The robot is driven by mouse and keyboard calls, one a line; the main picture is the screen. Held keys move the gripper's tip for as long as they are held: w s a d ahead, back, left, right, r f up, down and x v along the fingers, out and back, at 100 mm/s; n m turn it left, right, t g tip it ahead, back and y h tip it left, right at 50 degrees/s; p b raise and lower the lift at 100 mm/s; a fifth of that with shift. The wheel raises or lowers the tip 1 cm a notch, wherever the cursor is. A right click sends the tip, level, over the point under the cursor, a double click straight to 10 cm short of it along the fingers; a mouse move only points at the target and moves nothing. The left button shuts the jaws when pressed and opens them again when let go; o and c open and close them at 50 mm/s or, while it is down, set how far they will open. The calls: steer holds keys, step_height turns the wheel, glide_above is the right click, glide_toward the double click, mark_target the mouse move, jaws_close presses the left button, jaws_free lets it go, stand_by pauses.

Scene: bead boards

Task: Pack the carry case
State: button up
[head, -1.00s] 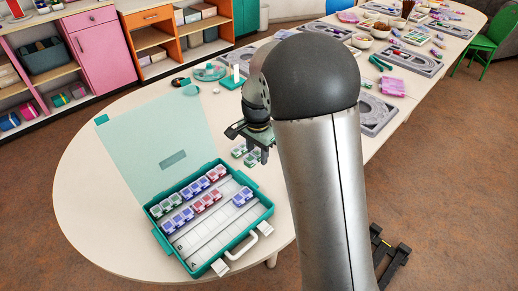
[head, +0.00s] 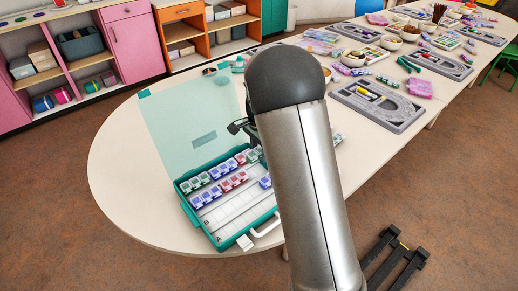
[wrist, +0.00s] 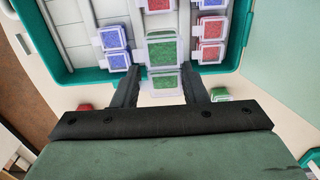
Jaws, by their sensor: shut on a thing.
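The teal carry case (head: 265,222) stands open on the table, its pale lid (head: 175,125) tilted back. Green, blue and red bead boxes (head: 226,186) stand in rows inside; pale slots in front are bare. In the wrist view, my gripper (wrist: 160,82) is shut on a pair of clear-lidded green bead boxes (wrist: 162,53), above the case beside its teal rim (wrist: 62,73). Blue boxes (wrist: 115,48) are to the left of the held pair and red boxes (wrist: 209,40) to the right. In the head view my arm hides the fingers and held boxes.
Outside the case, a red piece (wrist: 84,107) and a green box (wrist: 220,93) lie near the fingers. Grey boards (head: 380,105), bowls (head: 353,58) and a pink pack (head: 419,88) lie along the table. The table left of the lid is clear.

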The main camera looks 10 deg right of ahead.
mark_target(259, 171)
steer(key=shift+f+b, duration=2.1)
steer(key=shift+f, duration=1.05)
steer(key=o, duration=1.1)
steer(key=shift+c, duration=0.2)
steer(key=shift+r+p, duration=2.8)
steer(key=shift+r, duration=1)
